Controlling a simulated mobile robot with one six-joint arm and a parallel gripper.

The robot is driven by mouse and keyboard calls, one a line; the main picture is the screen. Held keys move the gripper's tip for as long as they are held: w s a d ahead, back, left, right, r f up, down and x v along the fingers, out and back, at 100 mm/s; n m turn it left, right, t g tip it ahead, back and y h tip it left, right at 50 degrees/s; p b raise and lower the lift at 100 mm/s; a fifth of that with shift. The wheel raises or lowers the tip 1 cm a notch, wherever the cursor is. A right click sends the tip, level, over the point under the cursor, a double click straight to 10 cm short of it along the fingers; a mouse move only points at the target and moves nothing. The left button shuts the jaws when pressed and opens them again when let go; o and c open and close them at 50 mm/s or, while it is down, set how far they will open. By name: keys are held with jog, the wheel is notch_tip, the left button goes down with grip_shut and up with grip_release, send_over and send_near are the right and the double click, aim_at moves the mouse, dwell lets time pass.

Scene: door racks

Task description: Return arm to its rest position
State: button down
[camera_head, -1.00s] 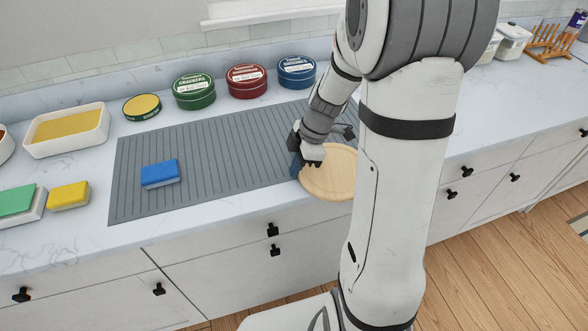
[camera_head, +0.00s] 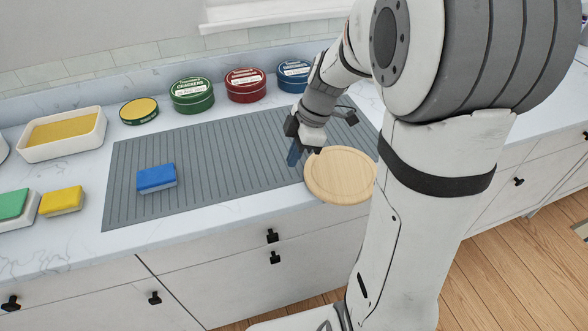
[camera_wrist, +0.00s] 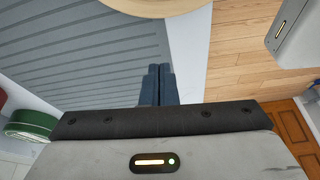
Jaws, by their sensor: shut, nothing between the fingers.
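My gripper (camera_head: 293,157) is above the right part of the grey ribbed mat (camera_head: 225,178) in the head view, just left of a round wooden board (camera_head: 338,178). Its blue fingers are together and empty, which the wrist view (camera_wrist: 157,84) also shows. The gripper looks to be clear of the mat and the board. My arm reaches in from the right and hides part of the counter behind it.
A blue sponge (camera_head: 156,178) lies on the mat. Green (camera_head: 191,95), red (camera_head: 247,85) and blue (camera_head: 294,76) tins stand along the back. A white dish (camera_head: 62,134), a yellow-topped tin (camera_head: 139,110) and a yellow sponge (camera_head: 62,201) are at left. Drawer handles (camera_head: 272,236) stick out below.

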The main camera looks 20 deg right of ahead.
jog(key=shift+v, duration=2.2)
